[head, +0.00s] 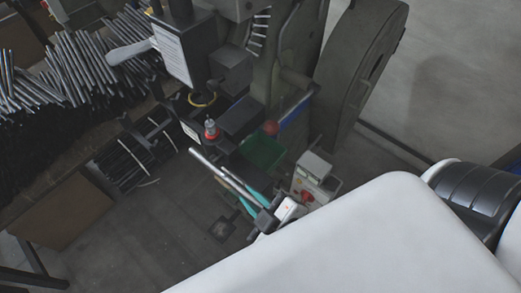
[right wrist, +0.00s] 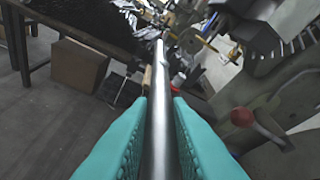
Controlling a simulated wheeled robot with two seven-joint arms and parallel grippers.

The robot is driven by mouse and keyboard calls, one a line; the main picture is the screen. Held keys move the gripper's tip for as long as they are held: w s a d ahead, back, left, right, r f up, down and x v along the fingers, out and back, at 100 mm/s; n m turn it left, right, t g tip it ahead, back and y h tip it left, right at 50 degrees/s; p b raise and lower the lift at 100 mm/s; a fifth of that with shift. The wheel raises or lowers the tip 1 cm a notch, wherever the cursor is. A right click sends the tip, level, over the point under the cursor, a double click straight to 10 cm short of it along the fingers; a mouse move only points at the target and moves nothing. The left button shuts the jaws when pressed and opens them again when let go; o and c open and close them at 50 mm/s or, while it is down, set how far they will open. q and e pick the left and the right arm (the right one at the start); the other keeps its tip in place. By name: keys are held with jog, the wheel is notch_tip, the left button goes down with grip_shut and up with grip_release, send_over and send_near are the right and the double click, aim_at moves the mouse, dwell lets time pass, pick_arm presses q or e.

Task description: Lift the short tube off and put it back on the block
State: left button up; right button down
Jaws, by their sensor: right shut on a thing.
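A shiny metal tube (head: 209,165) is held slantwise in my right gripper (head: 236,190), in front of the rivet press. In the right wrist view the tube (right wrist: 159,78) runs away from me between the two teal fingers of the right gripper (right wrist: 159,108), which are closed on its sides. Its far end points toward the machine area. In the head view the near end of the tube meets my wrist. I cannot tell for certain which part of the press is the block. My left gripper is not in view.
The rivet press (head: 236,75) stands behind, with a large grey wheel guard (head: 362,65) at right. Many dark rods (head: 75,75) lie on a bench at left. A control box (head: 314,167) stands near my wrist. A red knob (right wrist: 242,117) is close at right in the wrist view.

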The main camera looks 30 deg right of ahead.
jog(key=s+a, duration=0.2)
jog(key=a, duration=0.5)
jog(key=shift+s+a+b, duration=0.2)
jog(key=shift+s+b, duration=0.1)
jog(key=shift+d, duration=0.1)
